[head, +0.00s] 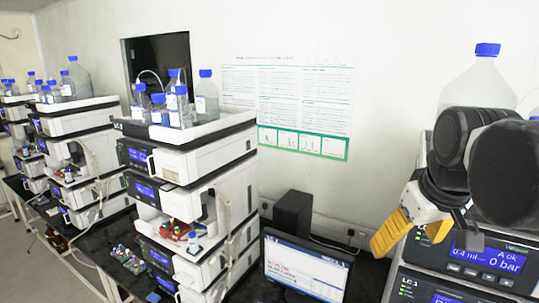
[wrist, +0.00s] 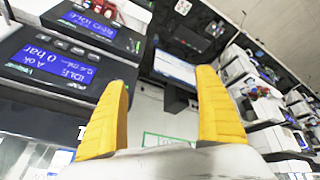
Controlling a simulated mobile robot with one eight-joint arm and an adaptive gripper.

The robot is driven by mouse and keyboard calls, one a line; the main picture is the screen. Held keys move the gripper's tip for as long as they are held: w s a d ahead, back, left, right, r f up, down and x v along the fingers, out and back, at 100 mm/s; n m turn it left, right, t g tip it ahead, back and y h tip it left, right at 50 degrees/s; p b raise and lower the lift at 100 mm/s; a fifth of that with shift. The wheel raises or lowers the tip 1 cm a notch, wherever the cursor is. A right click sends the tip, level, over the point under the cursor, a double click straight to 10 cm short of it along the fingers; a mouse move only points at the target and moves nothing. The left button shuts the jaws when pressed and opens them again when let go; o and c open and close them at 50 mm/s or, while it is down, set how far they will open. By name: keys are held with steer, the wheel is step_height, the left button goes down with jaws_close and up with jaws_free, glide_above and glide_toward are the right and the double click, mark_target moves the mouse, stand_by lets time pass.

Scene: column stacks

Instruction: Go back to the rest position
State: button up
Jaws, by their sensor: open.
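My gripper (head: 385,238) is at the right in the head view, at the end of my dark arm, in front of the nearest instrument stack (head: 462,285). In the wrist view, its two yellow fingers (wrist: 163,110) stand wide apart with nothing between them. Beyond the fingers, the monitor (wrist: 174,70) and bench show. The stack's lit blue displays (wrist: 55,48) are at the left of the wrist view, close to the left finger. Part of that stack and a large bottle (head: 475,80) are hidden behind my arm.
A middle instrument stack (head: 190,160) carries a tray of blue-capped bottles. More stacks (head: 70,140) stand at the left. A computer monitor (head: 303,265) and a black box (head: 293,213) are on the dark bench between stacks. A poster (head: 290,100) hangs on the wall.

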steer(key=s+a+f+m+t+y, duration=0.1)
steer(key=s+a+f, duration=0.25)
steer(key=f, duration=0.45)
steer(key=s+a+f+m+t, duration=0.1)
steer(key=s+a+f, duration=0.25)
steer(key=f, duration=0.45)
step_height(320, 180, down, 39)
steer(key=b, duration=4)
steer(key=shift+d+f, duration=0.15)
